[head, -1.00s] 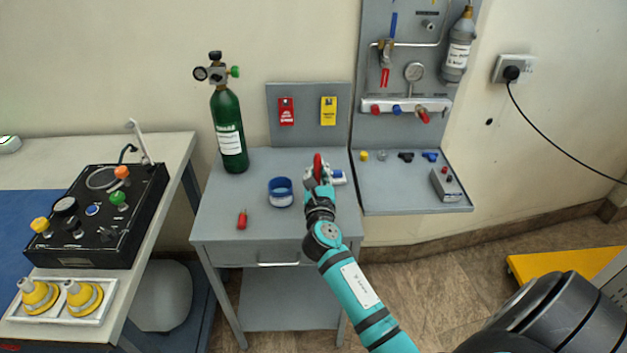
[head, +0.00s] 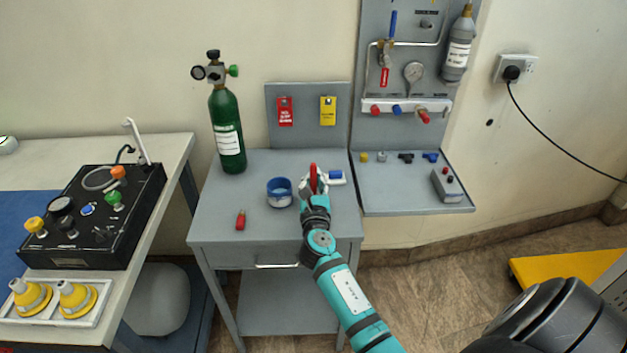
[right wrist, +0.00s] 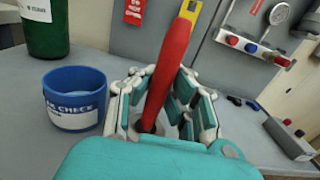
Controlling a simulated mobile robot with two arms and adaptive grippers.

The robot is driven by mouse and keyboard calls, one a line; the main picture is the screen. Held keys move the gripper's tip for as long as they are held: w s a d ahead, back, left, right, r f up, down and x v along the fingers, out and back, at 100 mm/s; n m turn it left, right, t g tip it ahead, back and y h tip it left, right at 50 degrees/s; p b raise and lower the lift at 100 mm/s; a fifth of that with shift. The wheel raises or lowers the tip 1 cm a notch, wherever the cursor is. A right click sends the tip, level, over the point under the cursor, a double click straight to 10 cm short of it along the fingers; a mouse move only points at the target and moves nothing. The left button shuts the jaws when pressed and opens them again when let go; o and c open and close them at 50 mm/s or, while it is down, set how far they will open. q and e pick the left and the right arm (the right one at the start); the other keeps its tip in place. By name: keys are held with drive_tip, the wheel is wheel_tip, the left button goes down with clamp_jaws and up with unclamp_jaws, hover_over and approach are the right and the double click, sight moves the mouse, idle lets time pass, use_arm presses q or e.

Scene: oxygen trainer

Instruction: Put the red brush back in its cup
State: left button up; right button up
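The red brush (head: 313,178) stands nearly upright in my right gripper (head: 314,188), above the grey cabinet top. In the right wrist view the red handle (right wrist: 172,65) tilts a little to the right, and the fingers (right wrist: 160,105) close on both sides of its lower part. Its lower end is partly hidden among the fingers. The blue cup (head: 279,192) with a white label stands on the cabinet top just left of the gripper, apart from it. It also shows in the right wrist view (right wrist: 76,98), open at the top. My left gripper is out of view.
A small red object (head: 241,220) lies front left on the cabinet top (head: 222,200). A green cylinder (head: 228,130) stands at the back left. A blue-and-white item (head: 336,177) lies just right of the gripper. A grey shelf (head: 400,190) with small fittings adjoins at right.

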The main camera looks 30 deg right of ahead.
drive_tip(key=o, duration=0.4)
drive_tip(key=shift+r, duration=0.2)
drive_tip(key=v, duration=1.2)
